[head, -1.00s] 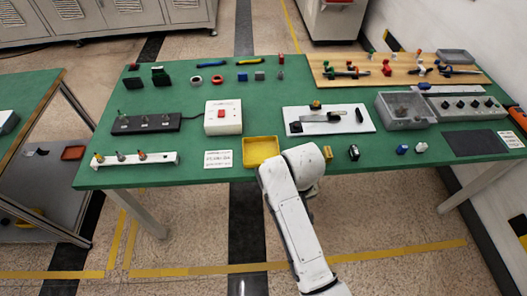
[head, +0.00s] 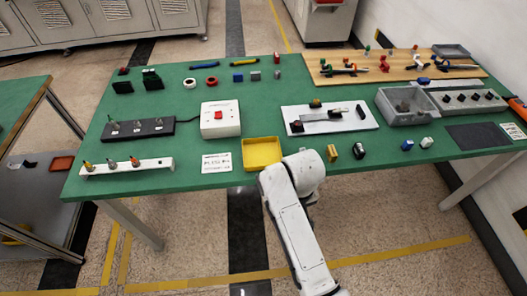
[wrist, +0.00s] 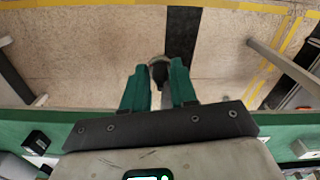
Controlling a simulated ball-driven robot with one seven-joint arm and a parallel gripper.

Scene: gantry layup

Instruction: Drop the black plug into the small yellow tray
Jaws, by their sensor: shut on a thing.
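The small yellow tray (head: 262,165) lies at the near edge of the green table, left of my arm in the head view, and looks empty. In the wrist view my gripper (wrist: 159,85) has two green fingers, shut on a small dark piece with a greyish edge, which I take for the black plug (wrist: 158,72). Beyond the fingers the wrist view shows floor. In the head view my own white arm hides the gripper and the plug. The tray cannot be made out in the wrist view.
On the table (head: 220,178), a white placard (head: 217,163) lies left of the tray and a white box with a red switch (head: 220,120) behind it. A yellow block (head: 332,153) and a black block (head: 358,150) lie right of my arm. A grey bin (head: 407,118) stands further right.

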